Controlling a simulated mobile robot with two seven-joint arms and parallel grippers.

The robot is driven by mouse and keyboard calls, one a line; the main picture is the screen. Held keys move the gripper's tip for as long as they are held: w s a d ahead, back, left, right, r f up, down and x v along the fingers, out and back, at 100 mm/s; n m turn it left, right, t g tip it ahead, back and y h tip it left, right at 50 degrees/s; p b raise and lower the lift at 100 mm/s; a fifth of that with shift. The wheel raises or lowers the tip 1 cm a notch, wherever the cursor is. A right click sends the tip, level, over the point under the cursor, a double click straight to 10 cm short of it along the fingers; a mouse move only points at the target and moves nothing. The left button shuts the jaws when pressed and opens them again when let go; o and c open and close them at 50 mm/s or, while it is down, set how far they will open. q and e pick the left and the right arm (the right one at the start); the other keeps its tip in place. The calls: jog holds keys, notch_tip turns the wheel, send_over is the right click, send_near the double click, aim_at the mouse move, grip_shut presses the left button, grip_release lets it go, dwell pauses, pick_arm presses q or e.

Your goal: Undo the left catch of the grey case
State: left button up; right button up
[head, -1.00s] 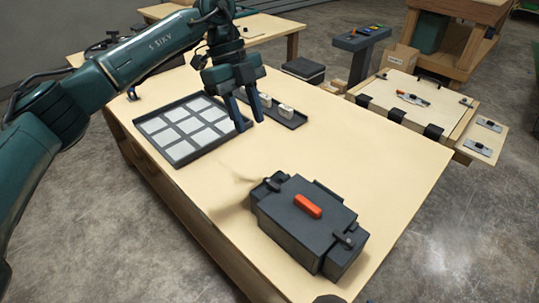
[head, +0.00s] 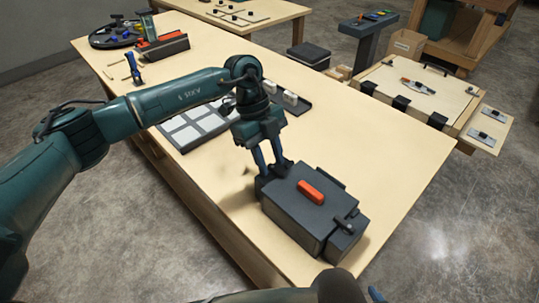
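The grey case (head: 295,218) stands closed on the near part of the wooden table, with an orange handle (head: 311,192) on its lid. Its right catch (head: 345,226) shows at the right end. The left catch, at the case's left end, is mostly hidden by my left gripper (head: 270,166). That gripper points down with its fingertips at the left catch. A gap shows between its fingers; I cannot tell whether they touch the catch. My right gripper is not in view; only a dark part of my own body shows at the bottom edge.
A grid tray (head: 190,132) with pale squares lies behind the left arm, and a dark tray with white blocks (head: 291,98) lies beside it. The wooden table (head: 375,140) is clear right of the case. A black round tray (head: 115,36) stands at the far left.

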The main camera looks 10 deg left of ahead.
pick_arm(q)
jog(key=shift+c, duration=0.4)
grip_shut()
